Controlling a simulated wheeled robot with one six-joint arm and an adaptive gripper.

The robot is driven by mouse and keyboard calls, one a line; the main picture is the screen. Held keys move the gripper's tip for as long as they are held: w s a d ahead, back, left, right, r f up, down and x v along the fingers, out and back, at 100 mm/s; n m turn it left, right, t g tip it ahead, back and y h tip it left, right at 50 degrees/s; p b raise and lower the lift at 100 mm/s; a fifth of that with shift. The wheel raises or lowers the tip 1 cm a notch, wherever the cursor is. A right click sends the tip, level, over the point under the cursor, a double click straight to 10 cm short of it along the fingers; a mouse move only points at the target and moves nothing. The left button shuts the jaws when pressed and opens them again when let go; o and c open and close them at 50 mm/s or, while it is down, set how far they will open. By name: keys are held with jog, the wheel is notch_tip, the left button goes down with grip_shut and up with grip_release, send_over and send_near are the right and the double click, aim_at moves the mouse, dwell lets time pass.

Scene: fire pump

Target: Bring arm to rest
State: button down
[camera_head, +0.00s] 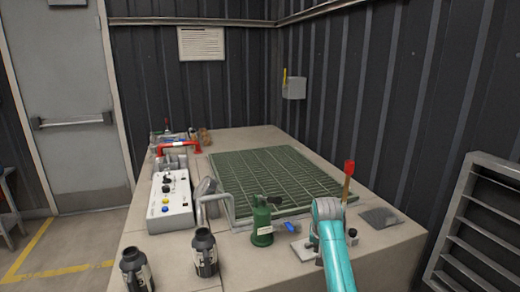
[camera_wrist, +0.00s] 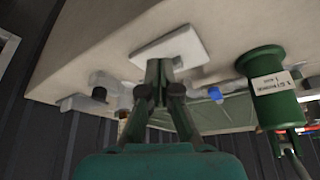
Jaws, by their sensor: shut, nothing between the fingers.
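My gripper (camera_wrist: 161,72) is shut and empty in the wrist view, its two dark fingers together. Its tips overlap a flat white plate (camera_wrist: 185,44) in that picture; I cannot tell whether they touch it. In the head view my teal arm reaches in from the bottom right over the table, and the gripper itself is hidden or too small to make out. A green cylinder with a white label (camera_wrist: 270,90) stands to the right of the fingers. In the head view this green cylinder (camera_head: 262,222) is left of my arm.
The beige table (camera_head: 190,272) holds a green grid mat (camera_head: 275,178), a white control box (camera_head: 169,204) and two dark bottles (camera_head: 204,254). A red-tipped lever (camera_head: 349,168) rises close behind my arm. A louvred panel (camera_head: 480,225) stands at the right. Floor at left is open.

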jog(key=s+f+t, duration=0.1)
jog(key=s+f, duration=0.6)
jog(key=f, duration=0.3)
jog(key=s+f+t, duration=0.1)
jog(key=s+f, duration=0.5)
jog(key=f, duration=0.4)
jog(key=s+f+n+t, duration=0.1)
jog(key=s+f, duration=0.3)
jog(key=s, duration=0.6)
jog(key=s+f+t, duration=0.2)
jog(key=s+f, duration=0.1)
jog(key=s, duration=0.6)
jog(key=s+r+n+t, duration=0.1)
jog(key=s+r, duration=0.2)
jog(key=s, duration=0.8)
jog(key=s+r+t, duration=0.2)
jog(key=s+r, duration=0.1)
jog(key=s, duration=0.8)
jog(key=s+r+t, duration=0.1)
jog(key=s+r, duration=0.5)
jog(key=r, duration=0.3)
jog(key=s+a+r+t, duration=0.1)
jog(key=s+r, duration=0.6)
jog(key=r, duration=0.2)
jog(key=shift+s+y, duration=0.25)
jog(key=shift+y, duration=0.15)
